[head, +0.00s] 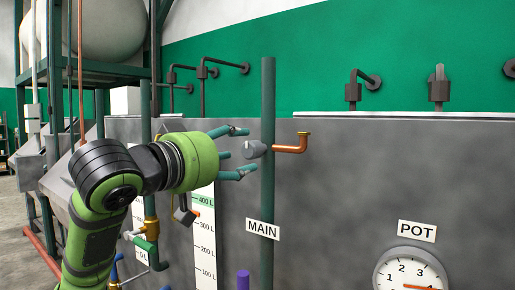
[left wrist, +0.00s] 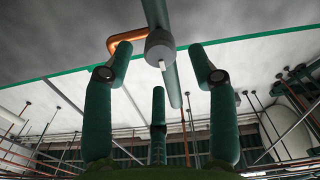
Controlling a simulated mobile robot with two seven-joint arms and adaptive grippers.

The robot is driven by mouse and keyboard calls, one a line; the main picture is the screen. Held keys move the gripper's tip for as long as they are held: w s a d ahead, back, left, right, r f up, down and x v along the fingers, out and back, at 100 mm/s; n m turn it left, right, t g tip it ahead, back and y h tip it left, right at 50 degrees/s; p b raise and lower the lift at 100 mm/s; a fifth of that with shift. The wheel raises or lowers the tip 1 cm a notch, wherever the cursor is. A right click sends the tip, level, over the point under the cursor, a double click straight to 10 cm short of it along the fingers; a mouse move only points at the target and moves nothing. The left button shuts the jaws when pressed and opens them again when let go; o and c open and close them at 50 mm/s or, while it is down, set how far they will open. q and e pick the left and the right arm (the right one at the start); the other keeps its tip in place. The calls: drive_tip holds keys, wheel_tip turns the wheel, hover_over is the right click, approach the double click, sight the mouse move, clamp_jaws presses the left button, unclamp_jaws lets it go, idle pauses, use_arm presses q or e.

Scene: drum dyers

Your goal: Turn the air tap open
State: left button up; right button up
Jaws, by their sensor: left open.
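A grey tap knob (head: 255,149) sits on the upright dark green pipe (head: 268,90), with a copper elbow (head: 292,146) on its right. No label reading "air" is legible, so I cannot tell by name whether this is the air tap. My left gripper (head: 242,152) is open, its fingers pointing right around the near side of the knob. In the left wrist view the knob (left wrist: 160,46) with its pale tip lies ahead between the spread fingers (left wrist: 160,72). I see no clear contact. My right gripper is not in view.
A POT label (head: 416,230) stands above a round gauge (head: 410,275). A litre scale (head: 204,240) and a brass-and-green valve (head: 151,228) are behind and below my left arm. The grey wall right of the copper elbow is clear.

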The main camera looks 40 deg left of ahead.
sight(248, 151)
use_arm(q)
drive_tip(key=shift+w+r, duration=0.1)
drive_tip(key=shift+w, duration=0.6)
drive_tip(key=w+p, duration=0.1)
drive_tip(key=w, duration=0.2)
drive_tip(key=shift+a, duration=0.2)
drive_tip(key=shift+w+f, duration=0.25)
drive_tip(key=shift+w, duration=0.35)
drive_tip(key=c, duration=1.1)
drive_tip(key=shift+f, duration=0.15)
drive_tip(key=shift+c, duration=0.2)
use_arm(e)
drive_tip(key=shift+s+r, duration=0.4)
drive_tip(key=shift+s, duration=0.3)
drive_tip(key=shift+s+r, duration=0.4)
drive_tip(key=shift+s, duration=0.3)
